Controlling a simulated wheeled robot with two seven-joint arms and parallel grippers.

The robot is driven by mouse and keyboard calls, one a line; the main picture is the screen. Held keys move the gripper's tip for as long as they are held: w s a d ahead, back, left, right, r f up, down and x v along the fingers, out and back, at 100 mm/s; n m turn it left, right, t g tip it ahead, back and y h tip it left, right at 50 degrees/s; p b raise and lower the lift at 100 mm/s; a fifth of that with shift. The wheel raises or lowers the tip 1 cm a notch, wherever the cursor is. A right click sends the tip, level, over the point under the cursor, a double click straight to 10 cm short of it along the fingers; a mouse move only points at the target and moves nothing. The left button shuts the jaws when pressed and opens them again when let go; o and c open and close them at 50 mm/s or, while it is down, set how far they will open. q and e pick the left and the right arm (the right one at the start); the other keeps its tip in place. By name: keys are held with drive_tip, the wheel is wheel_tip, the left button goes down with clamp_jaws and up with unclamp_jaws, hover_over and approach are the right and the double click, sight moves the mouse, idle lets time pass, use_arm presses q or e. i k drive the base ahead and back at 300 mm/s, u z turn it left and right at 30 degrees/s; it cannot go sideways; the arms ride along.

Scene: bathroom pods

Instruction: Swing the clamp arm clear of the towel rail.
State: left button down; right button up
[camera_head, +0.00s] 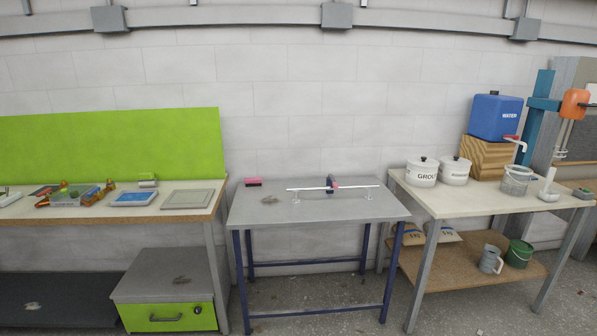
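The towel rail (305,189) is a thin white bar on two short posts, standing on the grey table (250,214) in the middle of the head view. A small dark clamp (330,184) with a pinkish-red part sits at the rail, near its middle. It is too small to tell how its arm lies against the bar. Neither of my grippers is in view.
A pink and black block (253,182) and a small greyish item (269,199) lie on the grey table's left part. A green-backed bench (110,207) stands left. A bench with white pots (421,171) and a blue water container (495,117) stands right.

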sight(335, 184)
drive_tip(key=z, duration=0.05)
drive_tip(key=i, duration=1.5)
drive_tip(key=z, duration=0.3)
drive_tip(key=k, duration=1.25)
drive_tip(key=u, duration=0.95)
drive_tip(key=i, duration=1.65)
drive_tip(key=z, duration=0.3)
